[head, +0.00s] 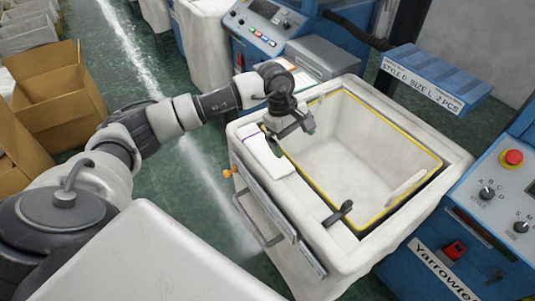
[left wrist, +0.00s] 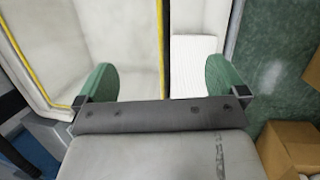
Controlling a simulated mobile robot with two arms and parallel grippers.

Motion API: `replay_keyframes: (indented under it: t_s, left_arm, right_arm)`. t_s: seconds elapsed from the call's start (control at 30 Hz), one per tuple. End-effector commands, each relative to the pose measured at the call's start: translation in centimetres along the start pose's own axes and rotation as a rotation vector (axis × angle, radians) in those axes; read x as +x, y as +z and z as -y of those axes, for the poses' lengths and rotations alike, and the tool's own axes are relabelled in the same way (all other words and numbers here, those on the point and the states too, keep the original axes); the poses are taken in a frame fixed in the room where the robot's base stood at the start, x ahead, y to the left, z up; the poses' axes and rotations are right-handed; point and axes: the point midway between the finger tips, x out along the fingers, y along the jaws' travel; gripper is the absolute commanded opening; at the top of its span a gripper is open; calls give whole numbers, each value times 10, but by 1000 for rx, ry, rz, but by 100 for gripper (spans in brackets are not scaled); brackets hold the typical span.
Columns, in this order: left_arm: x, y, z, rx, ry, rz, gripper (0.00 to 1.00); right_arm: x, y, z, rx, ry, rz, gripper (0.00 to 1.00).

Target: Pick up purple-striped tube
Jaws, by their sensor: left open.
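A white, flat fabric tube (head: 262,155) lies on the left rim of the white bin in the head view. A thin dark, perhaps purple, line shows near its far end. In the left wrist view the white ribbed tube (left wrist: 194,68) lies beyond the jaws, within their span and closer to the right finger; no stripe is clear there. My left gripper (head: 289,127) is above the bin's far left corner, close to the tube's far end. Its green fingers stand wide apart in the left wrist view (left wrist: 160,78), with nothing held. My right gripper is out of view.
The white bin (head: 456,160) has a yellow-edged opening (head: 418,141); a pale piece (head: 406,185) lies inside at right. A dark latch (head: 338,213) stands on its near rim. Blue machines (head: 245,38) stand behind and at right. Cardboard boxes (head: 55,95) stand at left.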

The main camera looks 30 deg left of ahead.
Motion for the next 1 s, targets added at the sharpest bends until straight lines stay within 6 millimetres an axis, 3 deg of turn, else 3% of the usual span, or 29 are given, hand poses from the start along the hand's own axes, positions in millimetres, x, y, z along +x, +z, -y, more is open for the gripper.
replay_keyframes:
  t_s: [0.03,0.1,0.27,0.53,0.7,1.0]
  left_arm:
    - [-13,-22,4,13,-46,-87,100]
    - [-26,-45,11,24,-107,-177,100]
    - [-37,-67,20,29,-178,-264,100]
    - [0,-77,28,28,-185,-265,100]
    - [13,-80,30,31,-181,-265,100]
    - [50,-83,41,28,-183,-262,100]
  right_arm:
    - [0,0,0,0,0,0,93]
    - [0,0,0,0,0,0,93]
    - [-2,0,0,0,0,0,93]
    - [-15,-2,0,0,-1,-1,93]
    - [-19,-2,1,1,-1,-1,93]
    - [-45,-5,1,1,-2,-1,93]
